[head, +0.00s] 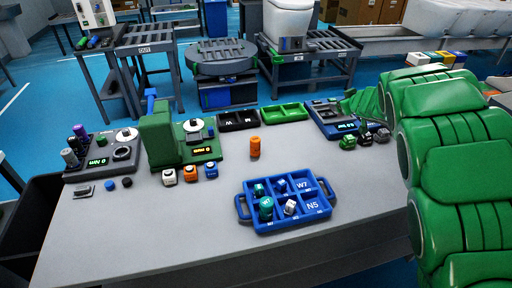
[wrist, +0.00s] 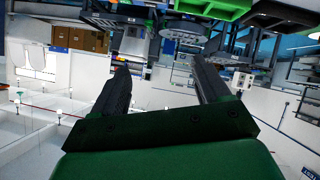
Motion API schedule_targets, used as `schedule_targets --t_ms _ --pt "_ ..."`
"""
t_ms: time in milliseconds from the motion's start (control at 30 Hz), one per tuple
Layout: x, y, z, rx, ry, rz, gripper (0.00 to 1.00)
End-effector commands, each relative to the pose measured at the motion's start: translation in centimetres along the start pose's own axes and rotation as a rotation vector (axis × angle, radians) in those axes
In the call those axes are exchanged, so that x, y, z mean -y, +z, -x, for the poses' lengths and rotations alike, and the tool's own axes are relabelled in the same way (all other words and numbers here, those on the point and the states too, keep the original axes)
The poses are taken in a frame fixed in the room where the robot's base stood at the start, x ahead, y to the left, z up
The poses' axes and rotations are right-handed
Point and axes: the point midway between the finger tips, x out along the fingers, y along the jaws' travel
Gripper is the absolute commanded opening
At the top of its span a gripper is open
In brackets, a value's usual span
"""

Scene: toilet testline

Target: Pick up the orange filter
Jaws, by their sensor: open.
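The orange filter (head: 255,147) is a small upright orange cylinder standing on the grey table (head: 140,225), behind the blue tray and right of the green device. Nothing touches it. My gripper (wrist: 160,75) shows in the wrist view with its two dark fingers wide apart and nothing between them. That view looks out over the room with the picture tipped over, and the filter is not seen in it. In the head view my green arm fills the right side, and I cannot make out the gripper's fingers there.
A blue divided tray (head: 240,207) holds several small parts. A green device (head: 158,140) stands left of the filter, with small white, orange and blue pieces before it. Black (head: 238,120) and green (head: 284,113) bins lie behind. The table's front left is clear.

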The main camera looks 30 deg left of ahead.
Motion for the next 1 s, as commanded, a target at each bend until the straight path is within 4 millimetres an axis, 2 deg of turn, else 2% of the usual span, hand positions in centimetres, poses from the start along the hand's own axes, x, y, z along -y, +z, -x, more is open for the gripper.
schedule_targets --t_ms 33,100,300,500,600,733,1000 --pt "2.2 0.0 -1.5 -0.017 -0.057 0.012 0.76" --pt "5.0 -0.1 -3.1 -0.042 -0.133 0.027 0.76" --pt "14.2 0.2 -6.7 -0.1 -0.369 0.061 0.76" --pt "23.5 1.4 -8.1 -0.139 -0.609 0.077 0.76" --pt "26.9 1.8 -8.2 -0.151 -0.7 0.082 0.76" --pt "29.4 2.3 -8.0 -0.157 -0.772 0.084 0.76" --pt "31.2 2.5 -8.7 -0.158 -0.802 0.083 0.76"
